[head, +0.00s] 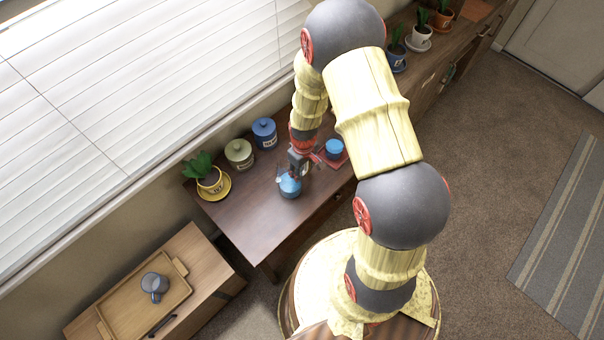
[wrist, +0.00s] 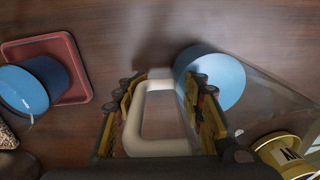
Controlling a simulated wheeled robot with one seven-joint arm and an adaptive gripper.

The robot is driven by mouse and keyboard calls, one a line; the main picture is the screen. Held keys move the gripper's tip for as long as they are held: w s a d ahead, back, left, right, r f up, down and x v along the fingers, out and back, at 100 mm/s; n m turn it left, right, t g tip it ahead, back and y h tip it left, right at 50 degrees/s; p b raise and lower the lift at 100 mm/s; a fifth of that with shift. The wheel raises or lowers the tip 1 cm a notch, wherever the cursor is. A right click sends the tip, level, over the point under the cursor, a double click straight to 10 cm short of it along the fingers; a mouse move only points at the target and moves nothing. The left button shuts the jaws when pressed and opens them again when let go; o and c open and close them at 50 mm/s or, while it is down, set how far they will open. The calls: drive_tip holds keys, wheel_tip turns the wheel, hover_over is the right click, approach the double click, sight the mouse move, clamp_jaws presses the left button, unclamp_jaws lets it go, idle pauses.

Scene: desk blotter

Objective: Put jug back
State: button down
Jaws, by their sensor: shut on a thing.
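The jug shows in the wrist view as a round blue part (wrist: 222,78) with a cream handle (wrist: 135,128). A see-through edge seems to spread from it to the right. My gripper (wrist: 160,112) is shut on the cream handle, one finger on each side. I cannot tell whether the jug touches the desk. A red square tray (wrist: 82,75) bears a blue cylinder (wrist: 42,85) with a small white label.
A green canister (head: 239,154) and a blue canister (head: 264,133) stand along the window side. A potted plant (head: 209,180) on a yellow saucer is at the desk's left end. A lower cabinet bears a wooden tray (head: 120,312) with a grey mug (head: 154,284). The desk's front left is clear.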

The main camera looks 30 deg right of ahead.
drive_tip(key=shift+r, duration=0.15)
drive_tip(key=c, duration=1.1)
unclamp_jaws()
drive_tip(key=shift+f, duration=0.2)
wheel_tip(320, 180, up, 13)
drive_tip(key=p, duration=0.3)
drive_tip(key=shift+w+d+f, duration=0.15)
drive_tip(key=s+a+r+m+t, duration=0.1)
drive_tip(key=s+a+r+t, duration=0.1)
drive_tip(key=r, duration=0.9)
drive_tip(key=s+a+r+m+t, duration=0.1)
drive_tip(key=r, duration=1)
drive_tip(key=s+a+r+m+t, duration=0.1)
drive_tip(key=s+a+r+t, duration=0.1)
drive_tip(key=s+r, duration=1.1)
drive_tip(key=shift+a+m+t, duration=0.3)
drive_tip(key=shift+a+t, duration=0.05)
drive_tip(key=shift+t, duration=0.05)
